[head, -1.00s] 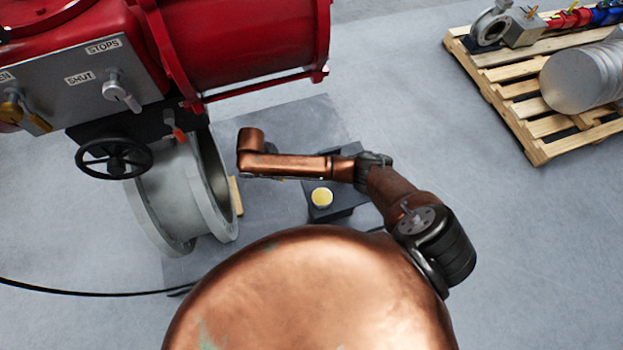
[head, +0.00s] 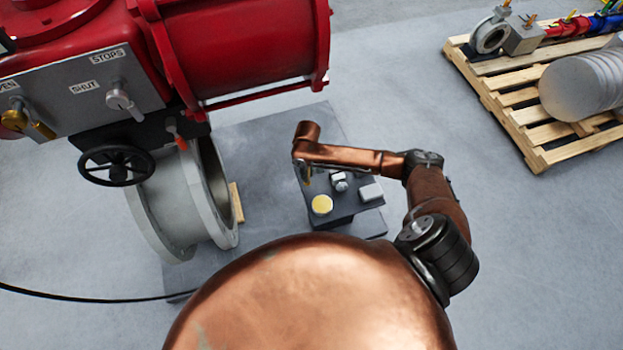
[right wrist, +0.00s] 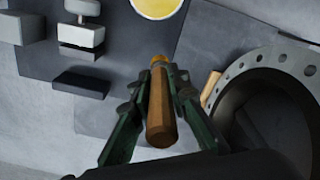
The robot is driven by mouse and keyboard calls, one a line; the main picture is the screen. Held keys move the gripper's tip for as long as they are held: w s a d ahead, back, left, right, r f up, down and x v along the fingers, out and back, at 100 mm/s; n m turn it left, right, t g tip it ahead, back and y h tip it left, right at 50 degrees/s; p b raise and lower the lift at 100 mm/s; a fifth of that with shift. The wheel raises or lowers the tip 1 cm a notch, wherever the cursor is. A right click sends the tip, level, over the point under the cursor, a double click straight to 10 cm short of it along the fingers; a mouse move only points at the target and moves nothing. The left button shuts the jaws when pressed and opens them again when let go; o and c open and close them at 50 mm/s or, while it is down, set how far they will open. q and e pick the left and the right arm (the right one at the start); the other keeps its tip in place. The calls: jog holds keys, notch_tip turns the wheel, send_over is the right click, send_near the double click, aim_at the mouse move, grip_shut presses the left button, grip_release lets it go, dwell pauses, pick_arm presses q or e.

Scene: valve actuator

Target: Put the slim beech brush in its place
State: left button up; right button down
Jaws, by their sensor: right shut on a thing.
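My right gripper (head: 306,176) is shut on a slim brown wooden piece, seen as the slim beech brush (right wrist: 160,105) in the right wrist view. Its rounded handle points toward the camera between the green-black fingers (right wrist: 160,88). Bristles cannot be made out. In the head view the gripper hangs over the left edge of a dark bench block (head: 348,218), close to a round yellow-topped tin (head: 322,204). Two grey holders, one small and stepped (head: 340,182) and one blocky (head: 371,193), stand on the block. My left gripper is not in view.
The grey flanged valve body (head: 175,205) stands left of the block, under the red actuator (head: 250,50). A small pale wooden piece (head: 236,201) shows at its flange. A black handwheel (head: 115,165) juts out at left. A loaded pallet (head: 530,148) lies at right.

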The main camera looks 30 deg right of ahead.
jog(key=f, duration=0.1)
jog(key=d+f, duration=0.1)
jog(key=f, duration=0.1)
jog(key=d+f+b, duration=0.1)
jog(key=f, duration=0.1)
jog(key=shift+s+f, duration=0.15)
jog(key=c, duration=1.8)
grip_release()
jog(key=shift+c, duration=0.2)
jog(key=shift+a, duration=0.1)
notch_tip(320, 180, up, 12)
jog(key=p, duration=0.2)
jog(key=shift+s, duration=0.1)
